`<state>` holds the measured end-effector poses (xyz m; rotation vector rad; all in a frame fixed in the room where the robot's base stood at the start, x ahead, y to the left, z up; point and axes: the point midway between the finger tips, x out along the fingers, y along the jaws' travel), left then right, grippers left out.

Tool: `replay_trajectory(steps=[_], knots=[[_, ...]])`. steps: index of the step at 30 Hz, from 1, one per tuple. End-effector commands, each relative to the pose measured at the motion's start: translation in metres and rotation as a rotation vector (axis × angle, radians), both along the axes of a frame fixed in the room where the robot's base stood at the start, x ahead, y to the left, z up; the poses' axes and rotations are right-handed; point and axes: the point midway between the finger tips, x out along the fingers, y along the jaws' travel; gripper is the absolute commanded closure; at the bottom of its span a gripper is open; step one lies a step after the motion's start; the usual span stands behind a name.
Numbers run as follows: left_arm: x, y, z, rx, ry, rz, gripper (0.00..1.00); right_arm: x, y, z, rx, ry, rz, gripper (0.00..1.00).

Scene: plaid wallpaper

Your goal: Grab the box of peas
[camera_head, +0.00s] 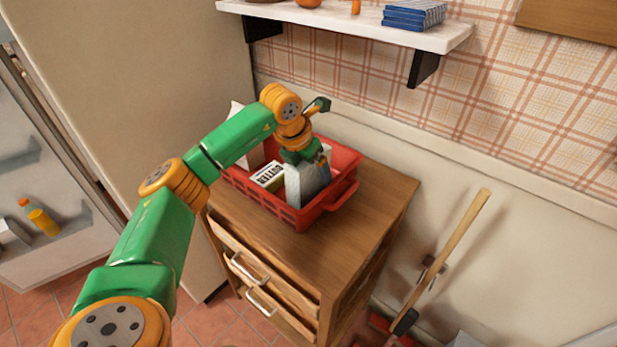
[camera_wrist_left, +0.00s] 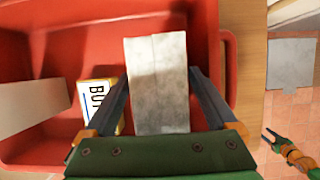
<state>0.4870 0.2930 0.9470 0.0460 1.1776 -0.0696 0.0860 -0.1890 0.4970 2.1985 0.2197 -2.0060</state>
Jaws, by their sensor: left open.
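A red plastic basket (camera_head: 340,196) holds several cartons; it also fills much of the left wrist view (camera_wrist_left: 228,70). My left gripper (camera_head: 307,165) reaches down into it from above. In the left wrist view its open fingers (camera_wrist_left: 160,95) stand on either side of a pale grey box (camera_wrist_left: 158,60), which also shows in the head view (camera_head: 306,186). I cannot tell whether the fingers touch it. No peas label is readable on the side facing me. My right gripper (camera_wrist_left: 272,138) is small at the right of the left wrist view, its jaws unclear.
A butter box (camera_head: 268,175) lies beside the grey box. A taller white carton (camera_head: 250,152) stands at the basket's left end. The basket sits on a wooden drawer cabinet (camera_head: 385,200) with bare top at right. A wall shelf (camera_head: 345,22) hangs above; an open fridge (camera_head: 45,170) is left.

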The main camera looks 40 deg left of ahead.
Motion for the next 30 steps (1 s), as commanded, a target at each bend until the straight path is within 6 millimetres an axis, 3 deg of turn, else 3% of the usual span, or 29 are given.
replay_trajectory(steps=[7, 17, 26, 30], knots=[[0.000, 0.000, 0.000, 0.000, 0.000, 0.000, 0.09, 0.000, 0.000, 0.000, 0.000, -0.001, 0.000, 0.50], [0.000, 0.000, 0.000, 0.000, 0.000, 0.000, 0.98, 0.000, 0.001, 0.000, 0.001, -0.001, 0.000, 0.50], [0.000, 0.000, 0.001, 0.000, -0.001, 0.000, 1.00, 0.000, 0.001, 0.001, 0.001, -0.001, 0.000, 0.50], [0.001, 0.000, 0.015, -0.001, -0.005, 0.000, 1.00, 0.000, 0.001, 0.001, 0.001, -0.001, -0.001, 0.50]])
